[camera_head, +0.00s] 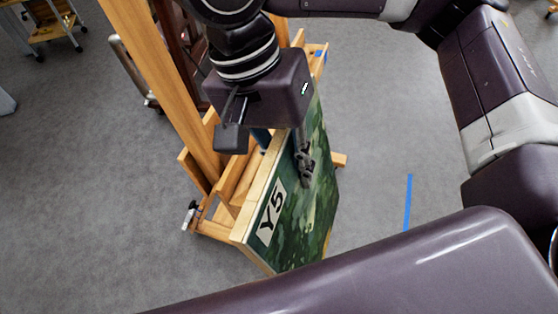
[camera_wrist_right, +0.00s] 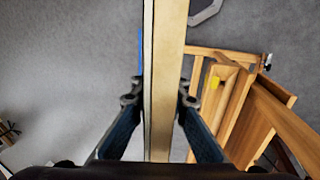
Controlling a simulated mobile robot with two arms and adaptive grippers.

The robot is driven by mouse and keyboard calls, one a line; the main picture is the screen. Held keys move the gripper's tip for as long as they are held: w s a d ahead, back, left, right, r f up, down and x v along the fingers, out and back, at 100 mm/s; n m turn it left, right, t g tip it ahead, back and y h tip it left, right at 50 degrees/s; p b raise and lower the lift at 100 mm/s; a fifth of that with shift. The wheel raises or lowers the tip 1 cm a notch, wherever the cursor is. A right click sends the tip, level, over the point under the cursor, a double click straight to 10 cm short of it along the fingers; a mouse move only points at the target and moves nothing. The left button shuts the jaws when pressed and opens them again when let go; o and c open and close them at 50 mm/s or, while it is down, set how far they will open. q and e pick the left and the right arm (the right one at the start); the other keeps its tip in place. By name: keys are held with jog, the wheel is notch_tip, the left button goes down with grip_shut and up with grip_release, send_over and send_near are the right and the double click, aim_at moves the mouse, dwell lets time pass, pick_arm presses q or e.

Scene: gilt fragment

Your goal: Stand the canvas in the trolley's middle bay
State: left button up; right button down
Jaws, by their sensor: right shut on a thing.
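The canvas (camera_head: 302,218) is a green painted panel with pale wooden edges and a white label reading Y5. It stands tilted against or just in front of a wooden easel (camera_head: 160,70); whether it still touches the easel's ledge I cannot tell. My right gripper (camera_head: 284,160) is shut on the canvas's upper edge, one finger on the painted face, the other mostly hidden behind. In the right wrist view, the fingers (camera_wrist_right: 160,99) straddle the canvas edge (camera_wrist_right: 167,50). No trolley bay is clearly visible. My left gripper is out of view.
A wooden piece on castors (camera_head: 48,33), cut by the frame, stands at the top left; I cannot tell if it is the trolley. A blue tape strip (camera_head: 408,202) lies on the open grey floor to the right. The easel (camera_wrist_right: 265,112) is close beside the canvas.

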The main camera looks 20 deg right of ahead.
jog(key=s+d, duration=0.7)
jog(key=d, duration=0.3)
jog(key=shift+s+d+b, duration=0.35)
jog(key=shift+d+b, duration=0.05)
jog(key=shift+b, duration=0.05)
dwell(0.4)
